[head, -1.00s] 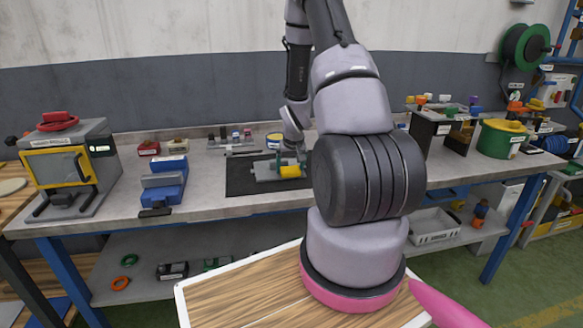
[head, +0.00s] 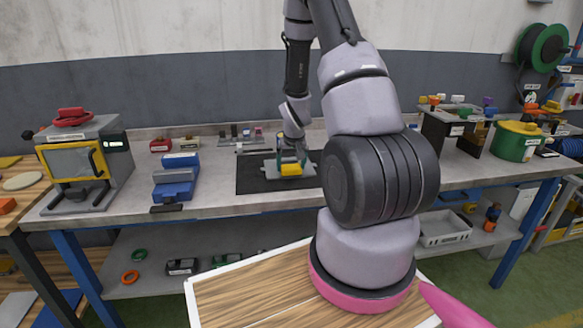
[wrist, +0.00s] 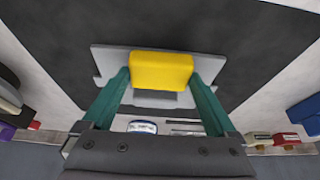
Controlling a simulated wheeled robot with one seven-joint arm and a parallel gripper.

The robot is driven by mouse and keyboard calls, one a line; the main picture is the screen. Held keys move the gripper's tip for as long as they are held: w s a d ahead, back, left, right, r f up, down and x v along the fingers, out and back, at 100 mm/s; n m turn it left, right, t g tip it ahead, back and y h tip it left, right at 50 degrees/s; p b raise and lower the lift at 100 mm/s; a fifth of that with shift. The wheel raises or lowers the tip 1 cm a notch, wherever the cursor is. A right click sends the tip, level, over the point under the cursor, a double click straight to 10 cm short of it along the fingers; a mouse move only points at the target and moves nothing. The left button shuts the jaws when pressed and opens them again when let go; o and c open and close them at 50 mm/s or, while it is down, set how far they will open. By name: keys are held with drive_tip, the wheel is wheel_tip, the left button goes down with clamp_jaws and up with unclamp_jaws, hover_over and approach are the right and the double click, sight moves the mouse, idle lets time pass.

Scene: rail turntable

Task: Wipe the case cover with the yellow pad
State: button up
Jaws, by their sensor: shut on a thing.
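The yellow pad (wrist: 161,70) is held between the green fingers of my gripper (wrist: 162,84) in the wrist view. The gripper is shut on it. In the head view the yellow pad (head: 291,169) shows below my gripper (head: 290,160). The grey case cover (wrist: 108,60) lies flat on the dark mat (wrist: 60,30), and the pad is over its middle, hiding part of it. In the head view the cover (head: 272,169) shows around the pad. I cannot tell whether the pad touches the cover.
A blue vise (head: 174,186) and a grey machine with a yellow-framed door (head: 75,165) stand left on the bench. A small shelf stand (head: 440,135) and a green round container (head: 515,145) stand at the right. Small parts line the bench's back edge.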

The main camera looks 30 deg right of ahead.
drive_tip(key=shift+r, duration=3.45)
drive_tip(key=shift+d, duration=0.1)
